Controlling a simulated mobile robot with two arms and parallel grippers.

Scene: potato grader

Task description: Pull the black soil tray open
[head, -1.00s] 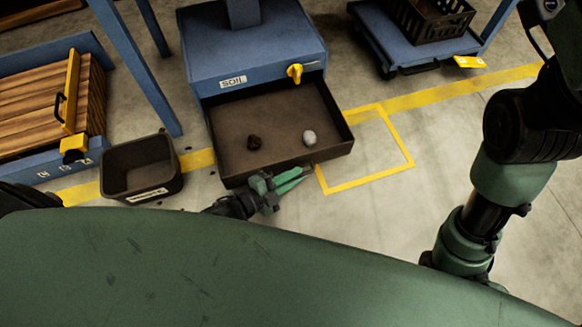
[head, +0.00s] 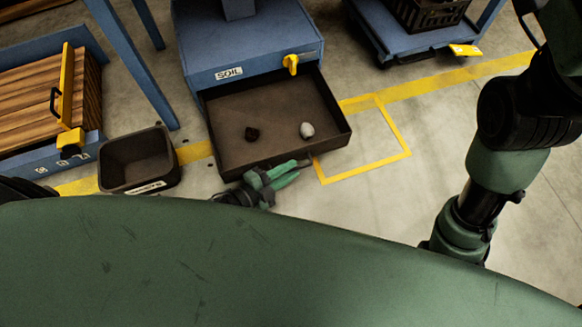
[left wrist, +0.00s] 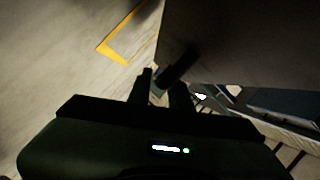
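The black soil tray (head: 270,158) is pulled well out of the blue housing (head: 250,50) labelled SOIL. In the left wrist view, the fingers (left wrist: 163,80) stand apart close to a dark bar (left wrist: 180,64) beside the tray wall (left wrist: 235,45). Whether they touch the bar is hard to tell. My right arm shows at the right, but its gripper is out of view.
A black labelled bin (head: 138,160) stands on the floor left of the tray. A yellow knob (head: 291,64) is on the housing. A blue cart (head: 415,50) with a black crate (head: 430,12) is at the back right. The yellow-outlined floor right of the tray is clear.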

